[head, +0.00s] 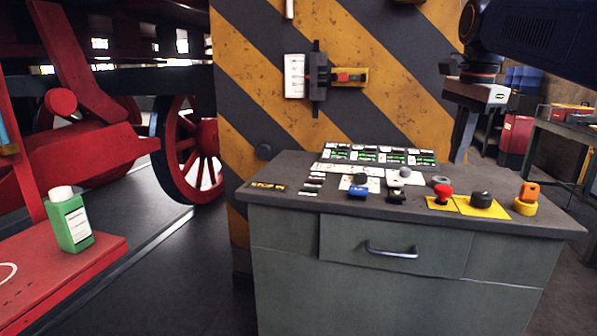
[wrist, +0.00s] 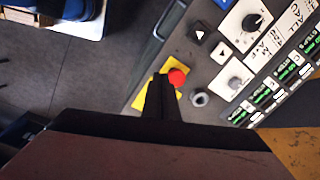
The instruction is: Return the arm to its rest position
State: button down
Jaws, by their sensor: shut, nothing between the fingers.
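My gripper (head: 458,158) hangs from my dark arm at the upper right of the head view, fingers pointing down near the back right of a grey control console (head: 283,177). In the wrist view, the fingers of my gripper (wrist: 159,78) are together with nothing between them. They appear beside the red mushroom button (wrist: 177,78) on its yellow plate and partly cover that plate. The red button (head: 444,190) is also in the head view, in front of the fingertips. How far the fingertips are above the console is hard to tell.
A striped pillar (head: 260,100) stands behind. A green bottle (head: 70,222) stands on a red surface at left. A workbench (head: 570,130) is at right.

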jog(key=s+a+f+n+t, duration=0.1)
jog(key=s+a+f+n, duration=0.2)
jog(key=s+f+n, duration=0.5)
jog(key=s+a+f+n+t, duration=0.2)
jog(key=s+f+n, duration=0.6)
jog(key=s+f, duration=0.7)
notch_tip(320, 180, down, 8)
jog(key=shift+a+r, duration=0.15)
jog(key=shift+a, duration=0.55)
